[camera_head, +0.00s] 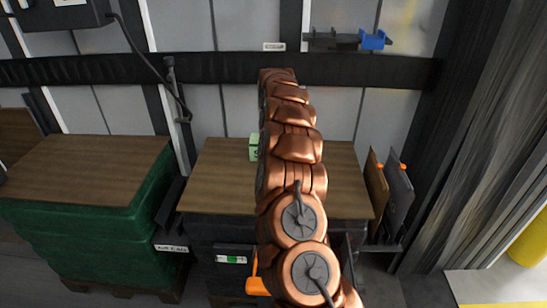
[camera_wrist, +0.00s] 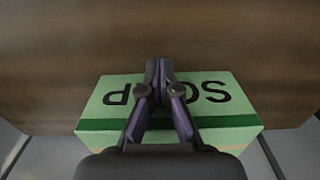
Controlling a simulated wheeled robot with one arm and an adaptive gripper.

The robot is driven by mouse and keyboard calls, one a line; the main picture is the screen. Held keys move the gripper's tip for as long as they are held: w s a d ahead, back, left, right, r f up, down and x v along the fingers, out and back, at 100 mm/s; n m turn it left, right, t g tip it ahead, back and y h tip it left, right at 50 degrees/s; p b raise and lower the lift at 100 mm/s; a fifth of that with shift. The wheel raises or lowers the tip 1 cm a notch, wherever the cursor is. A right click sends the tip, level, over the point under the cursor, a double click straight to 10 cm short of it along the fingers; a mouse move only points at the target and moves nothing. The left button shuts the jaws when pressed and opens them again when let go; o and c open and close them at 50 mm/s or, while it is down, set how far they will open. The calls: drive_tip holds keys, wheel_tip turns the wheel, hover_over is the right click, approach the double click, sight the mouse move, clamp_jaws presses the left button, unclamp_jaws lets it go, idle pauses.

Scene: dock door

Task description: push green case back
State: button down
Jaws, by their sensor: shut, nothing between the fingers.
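The green case (camera_head: 254,146) is a pale green box at the back of the middle wood-topped stack, mostly hidden behind my copper arm in the head view. In the wrist view the green case (camera_wrist: 112,97) shows upside-down black lettering and a darker green band. My gripper (camera_wrist: 160,68) is shut and empty, its dark fingers in front of the middle of the case and covering part of the lettering. I cannot tell whether the fingertips touch the case. The head view hides the gripper behind the arm.
The wooden top (camera_head: 222,172) around the case is bare. A black rail (camera_head: 360,69) and grey wall panels stand behind. A green-wrapped stack (camera_head: 85,233) with a wooden top is on the left. Upright boards (camera_head: 389,190) stand at the right. A blue clamp (camera_head: 373,39) hangs above.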

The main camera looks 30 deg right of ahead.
drive_tip(key=shift+s+a+b, duration=0.8)
drive_tip(key=shift+s+a, duration=0.45)
drive_tip(key=shift+s, duration=0.25)
wheel_tip(320, 180, up, 10)
drive_tip(key=s+a+r+n+g, duration=0.1)
drive_tip(key=s+a+r+n, duration=0.15)
drive_tip(key=s+a, duration=0.6)
drive_tip(key=s+a+r+n, duration=0.25)
drive_tip(key=s+a, duration=0.35)
drive_tip(key=a, duration=0.5)
drive_tip(key=s+a+f+n+g, duration=0.1)
drive_tip(key=s+a+f, duration=0.1)
drive_tip(key=s, duration=0.8)
drive_tip(key=s+a+f+n, duration=0.1)
drive_tip(key=s+a+f, duration=0.1)
drive_tip(key=s, duration=0.8)
drive_tip(key=s+a+f+n+g, duration=0.1)
drive_tip(key=s+a+f, duration=0.1)
drive_tip(key=s, duration=0.8)
wheel_tip(320, 180, up, 15)
drive_tip(key=w+t+p, duration=0.1)
drive_tip(key=p, duration=1.3)
